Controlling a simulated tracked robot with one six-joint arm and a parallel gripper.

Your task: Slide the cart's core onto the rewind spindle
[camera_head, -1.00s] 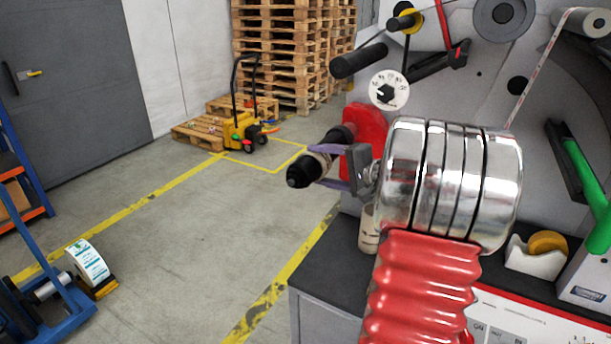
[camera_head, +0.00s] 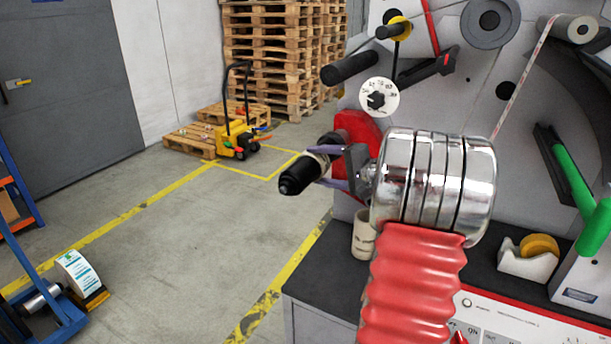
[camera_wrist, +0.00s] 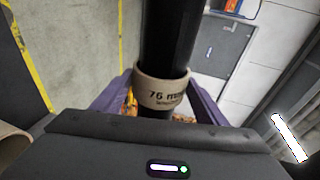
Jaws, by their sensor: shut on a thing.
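The core (camera_wrist: 163,92) is a beige cardboard ring marked 76 mm. My gripper (camera_head: 327,168) is shut on it, with a purple finger on each side in the wrist view (camera_wrist: 155,97). The core sits around the black rewind spindle (camera_head: 296,176), whose shaft runs through it in the wrist view (camera_wrist: 168,40). In the head view the spindle's tip sticks out on the near side of the core, and the red hub (camera_head: 357,136) lies beyond it. My gripper and wrist partly hide the core and the spindle's inner end there.
Below the spindle, a beige cylinder (camera_head: 364,240) stands on the dark bench (camera_head: 480,258). A tape dispenser (camera_head: 530,256) is at right. The floor between is clear.

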